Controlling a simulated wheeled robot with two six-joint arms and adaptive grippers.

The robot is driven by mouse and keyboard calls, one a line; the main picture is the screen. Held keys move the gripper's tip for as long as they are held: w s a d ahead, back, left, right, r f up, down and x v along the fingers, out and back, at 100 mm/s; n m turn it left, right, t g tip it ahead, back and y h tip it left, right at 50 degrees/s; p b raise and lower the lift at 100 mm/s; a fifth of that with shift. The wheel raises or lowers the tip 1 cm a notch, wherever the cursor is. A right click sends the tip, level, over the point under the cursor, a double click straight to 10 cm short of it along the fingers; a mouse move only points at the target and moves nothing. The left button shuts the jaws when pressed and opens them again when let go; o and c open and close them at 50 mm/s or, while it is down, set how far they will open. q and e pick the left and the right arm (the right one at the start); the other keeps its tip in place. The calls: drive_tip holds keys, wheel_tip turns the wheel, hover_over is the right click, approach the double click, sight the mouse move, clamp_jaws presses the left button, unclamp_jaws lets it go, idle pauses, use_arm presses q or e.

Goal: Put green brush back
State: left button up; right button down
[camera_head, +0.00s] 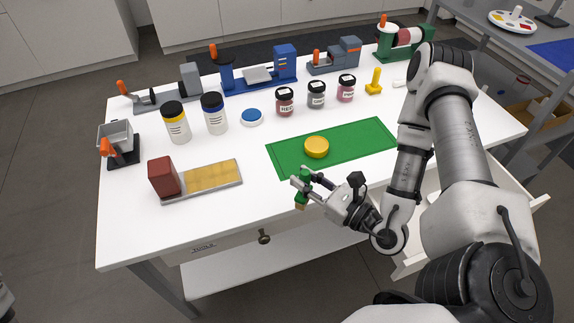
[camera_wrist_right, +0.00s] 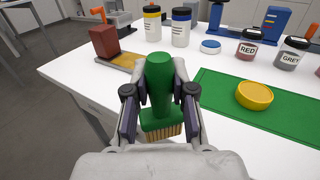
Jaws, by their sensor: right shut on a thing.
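The green brush (camera_wrist_right: 160,85) has a thick green handle and short tan bristles that point down. My right gripper (camera_wrist_right: 158,103) is shut on its handle. In the head view, the gripper (camera_head: 304,189) holds the green brush (camera_head: 305,174) upright near the table's front edge, in front of the green mat (camera_head: 364,148). The brush appears to be in the air, clear of the mat.
A yellow lid (camera_head: 317,147) lies on the mat. A red block (camera_head: 162,176) stands at the left end of a tan-topped tray (camera_head: 206,197). Several jars and tools line the back. A closed drawer labelled TOOLS (camera_head: 204,247) is below the tabletop; an open drawer (camera_head: 516,205) sticks out at right.

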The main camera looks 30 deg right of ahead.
drive_tip(key=w+d+f, duration=0.1)
drive_tip(key=w, duration=0.3)
drive_tip(key=w+d+f+b, duration=0.1)
drive_tip(key=w+f, duration=0.1)
drive_tip(key=w, duration=0.2)
drive_tip(key=w+d+f, duration=0.1)
drive_tip(key=w+d, duration=0.1)
drive_tip(key=w, duration=0.3)
drive_tip(key=shift+w+f, duration=0.1)
drive_tip(key=shift+f, duration=0.1)
drive_tip(key=shift+w+d+f, duration=0.1)
drive_tip(key=shift+f, duration=0.1)
drive_tip(key=shift+f+b, duration=0.2)
drive_tip(key=shift+b, duration=0.3)
drive_tip(key=c, duration=1)
unclamp_jaws()
use_arm(q)
drive_tip(key=f, duration=0.3)
drive_tip(key=shift+a+f, duration=0.1)
drive_tip(key=shift+a, duration=0.15)
use_arm(e)
drive_tip(key=shift+r, duration=0.1)
